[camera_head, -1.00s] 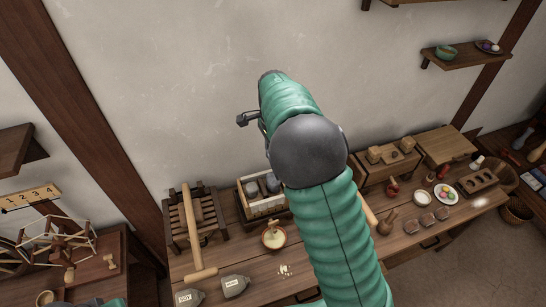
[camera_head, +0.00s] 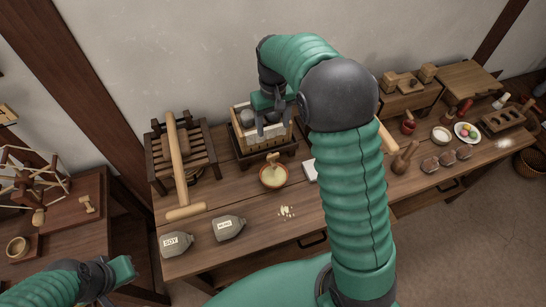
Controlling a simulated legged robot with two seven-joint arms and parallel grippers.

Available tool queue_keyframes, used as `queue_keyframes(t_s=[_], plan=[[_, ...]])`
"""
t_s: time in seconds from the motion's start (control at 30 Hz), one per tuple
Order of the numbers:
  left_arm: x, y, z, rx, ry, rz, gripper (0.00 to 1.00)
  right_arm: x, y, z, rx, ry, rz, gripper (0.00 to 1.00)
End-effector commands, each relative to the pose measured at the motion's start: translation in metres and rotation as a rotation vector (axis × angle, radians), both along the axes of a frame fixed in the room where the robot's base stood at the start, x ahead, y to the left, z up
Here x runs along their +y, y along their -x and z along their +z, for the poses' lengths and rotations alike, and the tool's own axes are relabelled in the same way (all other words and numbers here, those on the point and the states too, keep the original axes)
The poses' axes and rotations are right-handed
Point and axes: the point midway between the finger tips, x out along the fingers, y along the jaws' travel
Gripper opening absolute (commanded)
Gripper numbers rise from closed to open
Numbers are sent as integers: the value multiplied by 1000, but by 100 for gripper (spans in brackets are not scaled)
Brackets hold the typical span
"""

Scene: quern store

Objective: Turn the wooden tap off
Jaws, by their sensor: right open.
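A small pale wooden piece (camera_head: 272,158), which looks like the tap, stands at the front of a wooden box (camera_head: 240,145) holding dark round stones, over a round bowl (camera_head: 273,178) of pale stuff. Its handle's position is too small to tell. My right gripper (camera_head: 273,128) points down over the front of the box, just above and behind the wooden piece. It is open, with nothing seen between its fingers, and apart from the piece as far as I can see. My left gripper (camera_head: 118,280) is at the bottom left, away from the bench; its jaws are unclear.
A slatted rack with a long wooden beam (camera_head: 179,160) stands left of the box. Two grey labelled bags (camera_head: 229,228) lie at the bench front. My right arm hides the bench middle. A mortar (camera_head: 404,158) and a plate of coloured balls (camera_head: 467,132) stand to the right.

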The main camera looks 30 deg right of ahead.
Motion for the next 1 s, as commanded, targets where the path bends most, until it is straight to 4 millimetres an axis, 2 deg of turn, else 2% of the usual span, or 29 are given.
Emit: queue_keyframes(t_s=[0.3,0.5,0.7,0.93,1.0], plan=[[0,0,-4,0,0,0,0,1,1,-84,8,-2,-4,64],[0,0,-6,1,0,0,0,0,1,-129,4,-2,-4,64],[0,0,-6,1,0,0,0,0,0,-149,2,0,-5,64],[0,0,-6,1,0,0,0,0,0,-150,2,0,-5,64],[0,0,-6,1,0,0,0,0,0,-150,2,0,-5,57]])
